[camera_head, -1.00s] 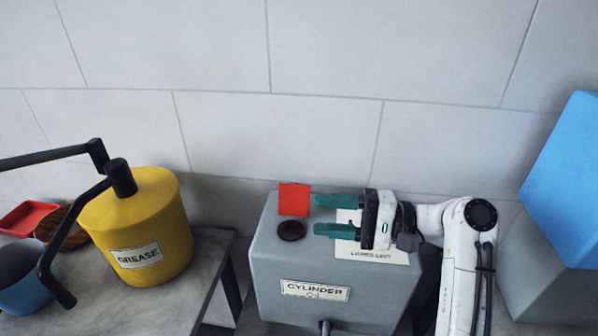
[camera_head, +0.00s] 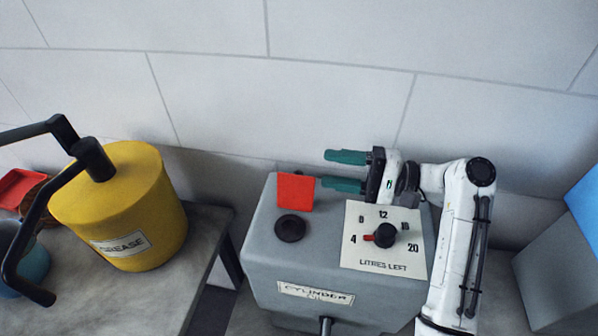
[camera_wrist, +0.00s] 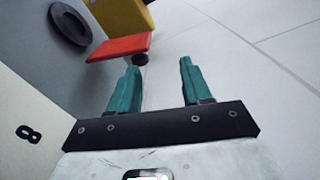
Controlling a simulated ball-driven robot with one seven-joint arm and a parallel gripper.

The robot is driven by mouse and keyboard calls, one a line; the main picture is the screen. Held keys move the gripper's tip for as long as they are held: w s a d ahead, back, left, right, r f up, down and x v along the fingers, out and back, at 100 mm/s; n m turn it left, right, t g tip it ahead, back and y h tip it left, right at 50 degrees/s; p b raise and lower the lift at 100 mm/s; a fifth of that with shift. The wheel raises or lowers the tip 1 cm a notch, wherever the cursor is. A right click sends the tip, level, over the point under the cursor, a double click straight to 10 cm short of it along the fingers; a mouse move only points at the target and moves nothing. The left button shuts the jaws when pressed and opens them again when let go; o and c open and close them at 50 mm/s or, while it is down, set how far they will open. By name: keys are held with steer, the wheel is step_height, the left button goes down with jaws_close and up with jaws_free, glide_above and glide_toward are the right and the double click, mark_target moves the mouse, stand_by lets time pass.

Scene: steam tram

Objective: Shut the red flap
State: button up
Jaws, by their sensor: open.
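The red flap (camera_head: 295,191) stands raised at the back of the top of the grey cylinder oil box (camera_head: 262,262). The dark round filler opening (camera_head: 291,228) in front of it is uncovered. My gripper (camera_head: 325,170) is open and empty, to the right of and slightly behind the flap, with its fingers pointing left. The near fingertip looks close to the flap's right edge; I cannot tell whether they touch. In the wrist view, the flap (camera_wrist: 118,47) is seen nearly edge-on, ahead and left of my gripper (camera_wrist: 158,65), with the dark opening (camera_wrist: 70,22) beyond.
A dial plate (camera_head: 354,256) marked "litres left" with a black knob (camera_head: 384,235) lies right of the opening. A yellow grease can (camera_head: 130,215) stands on the bench at left, a black bent handle above it. The tiled wall (camera_head: 300,100) rises behind the box. A blue block (camera_head: 586,215) is at right.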

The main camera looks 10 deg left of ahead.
mark_target(298, 177)
step_height(298, 177, down, 4)
steer(key=shift+r, duration=0.2)
steer(key=a, duration=0.2)
steer(key=a+p, duration=0.1)
steer(key=a, duration=0.3)
steer(key=shift+r+p, duration=0.25)
steer(key=shift+p, duration=0.1)
steer(key=shift+a+f, duration=0.1)
steer(key=shift+a, duration=0.65)
jaws_close()
